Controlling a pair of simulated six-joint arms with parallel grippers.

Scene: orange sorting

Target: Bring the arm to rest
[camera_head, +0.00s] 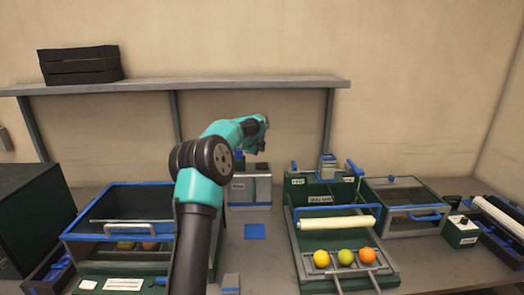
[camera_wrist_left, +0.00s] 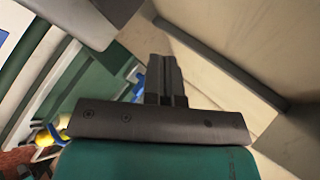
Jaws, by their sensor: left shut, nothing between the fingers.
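My left arm reaches up from the bottom of the head view, teal and black. Its gripper (camera_head: 262,122) is raised in front of the wall, above a grey box (camera_head: 250,186). In the left wrist view the gripper's fingers (camera_wrist_left: 165,75) are together with nothing between them. My right gripper does not show in either view.
A green tray holds a yellow fruit (camera_head: 321,259), a yellow-green fruit (camera_head: 345,256) and an orange (camera_head: 367,255). A blue-rimmed glass-topped bin (camera_head: 120,186) stands at left. A shelf (camera_head: 230,82) with a black crate (camera_head: 80,65) runs behind. A blue square (camera_head: 255,231) lies on the table.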

